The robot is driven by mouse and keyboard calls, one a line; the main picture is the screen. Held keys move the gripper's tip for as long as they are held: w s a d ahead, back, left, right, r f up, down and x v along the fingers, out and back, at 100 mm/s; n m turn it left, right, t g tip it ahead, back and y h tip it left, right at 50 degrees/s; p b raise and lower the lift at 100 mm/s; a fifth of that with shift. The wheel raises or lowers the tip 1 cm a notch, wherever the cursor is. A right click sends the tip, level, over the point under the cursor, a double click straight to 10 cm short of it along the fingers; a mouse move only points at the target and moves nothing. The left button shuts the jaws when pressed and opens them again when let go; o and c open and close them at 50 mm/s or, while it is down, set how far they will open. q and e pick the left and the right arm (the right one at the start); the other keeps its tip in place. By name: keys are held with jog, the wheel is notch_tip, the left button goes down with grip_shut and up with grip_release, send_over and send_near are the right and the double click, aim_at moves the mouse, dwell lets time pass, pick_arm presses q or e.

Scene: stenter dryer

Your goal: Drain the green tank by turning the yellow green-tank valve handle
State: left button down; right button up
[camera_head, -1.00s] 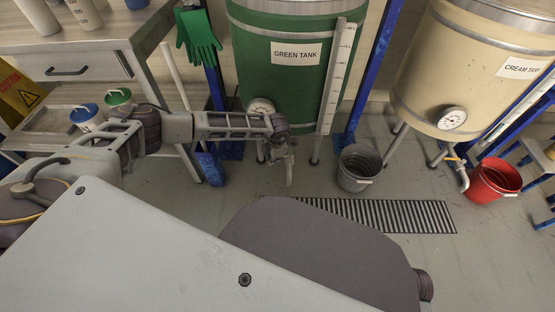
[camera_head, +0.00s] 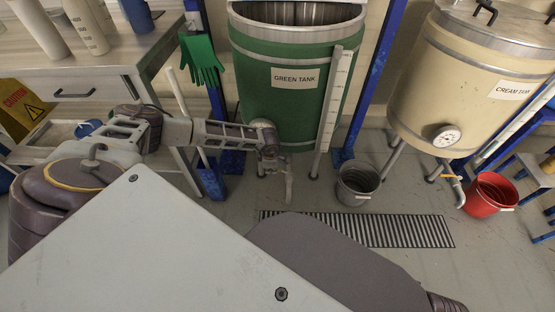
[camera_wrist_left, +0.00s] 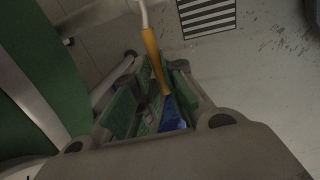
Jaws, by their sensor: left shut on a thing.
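The green tank (camera_head: 262,110) stands at the back centre, labelled "GREEN TANK", and its side fills the left of the left wrist view (camera_wrist_left: 70,60). A pale outlet pipe (camera_head: 289,188) points down below the tank. My left gripper (camera_head: 272,163) is low at the tank's front, at this outlet. In the left wrist view, the yellow valve handle (camera_wrist_left: 154,62) runs between the green-padded fingers of the left gripper (camera_wrist_left: 152,90), which is shut on it. The valve body is mostly hidden behind the gripper. My right gripper is not in view.
A grey bucket (camera_head: 358,184) stands right of the outlet, near a floor grate (camera_head: 400,231). The cream tank (camera_head: 445,75) and a red bucket (camera_head: 490,195) are at the right. A blue post (camera_head: 367,90) stands between the tanks. A workbench (camera_head: 110,62) stands at the left.

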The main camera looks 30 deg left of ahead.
pick_arm(q)
jog(key=shift+w, duration=0.1)
dwell(0.3)
jog(key=c, duration=1.5)
grip_release()
jog(key=shift+r, duration=0.15)
jog(key=shift+s+d+r, duration=0.2)
jog(key=shift+s+r, duration=0.15)
jog(key=shift+r, duration=1.55)
jog(key=shift+s+d+r, duration=0.15)
jog(key=shift+s+r, duration=0.2)
jog(key=shift+r, duration=1.6)
jog(key=shift+s+d+r, duration=0.2)
jog(key=shift+s+r, duration=0.15)
jog(key=shift+r, duration=1.55)
